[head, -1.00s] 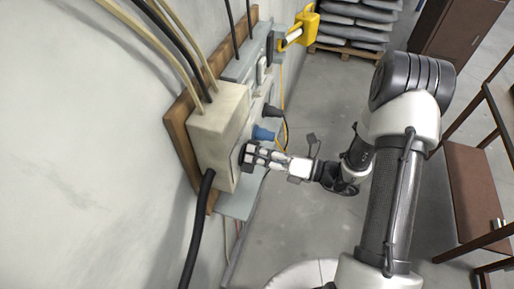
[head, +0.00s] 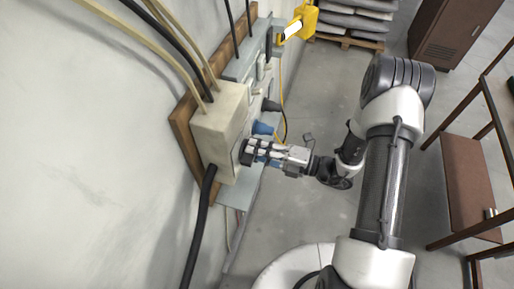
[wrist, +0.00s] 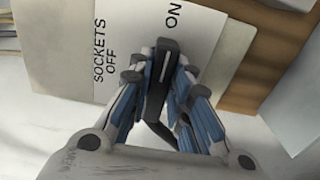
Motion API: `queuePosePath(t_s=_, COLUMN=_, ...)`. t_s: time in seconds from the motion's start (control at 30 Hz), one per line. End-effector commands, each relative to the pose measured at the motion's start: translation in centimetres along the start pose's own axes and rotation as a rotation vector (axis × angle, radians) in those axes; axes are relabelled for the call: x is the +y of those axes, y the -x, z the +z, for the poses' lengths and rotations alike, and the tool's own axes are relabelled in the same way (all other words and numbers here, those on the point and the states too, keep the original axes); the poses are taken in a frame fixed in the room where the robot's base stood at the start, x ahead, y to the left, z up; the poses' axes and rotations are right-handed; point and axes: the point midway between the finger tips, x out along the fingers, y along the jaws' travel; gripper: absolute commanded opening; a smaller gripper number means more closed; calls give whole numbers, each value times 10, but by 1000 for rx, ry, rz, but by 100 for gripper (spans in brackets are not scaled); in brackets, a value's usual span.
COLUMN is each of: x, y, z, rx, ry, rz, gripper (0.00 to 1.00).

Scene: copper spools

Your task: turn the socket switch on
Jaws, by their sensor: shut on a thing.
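The socket switch has a black handle (wrist: 163,72) in front of a white label plate (wrist: 135,30) marked SOCKETS OFF and ON. In the wrist view the handle's upper end lies just below the word ON, to the right of OFF. My gripper (wrist: 160,82) is shut on the handle, with blue-padded fingers on both sides of it. In the head view my gripper (head: 249,151) meets the front of the beige switch box (head: 222,130) on the wall. There the fingers hide the handle.
A blue socket plug (head: 263,128) and a dark plug (head: 271,105) stick out close beyond my gripper. A thick black cable (head: 198,225) hangs below the box. A brown rack (head: 467,185) stands at the right. The floor (head: 320,200) between is clear.

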Motion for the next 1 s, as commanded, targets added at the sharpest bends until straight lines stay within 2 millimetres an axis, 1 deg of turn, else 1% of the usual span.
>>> queuePosePath(t_s=0.5, x=0, y=0, z=0, rx=-1, ry=-21, rz=0, gripper=0)
queuePosePath(t_s=0.53, x=0, y=0, z=0, rx=-1, ry=-21, rz=0, gripper=20)
queuePosePath(t_s=0.8, x=0, y=0, z=0, rx=0, ry=-19, rz=0, gripper=38)
queuePosePath(t_s=1.0, x=0, y=0, z=0, rx=0, ry=-18, rz=0, gripper=38)
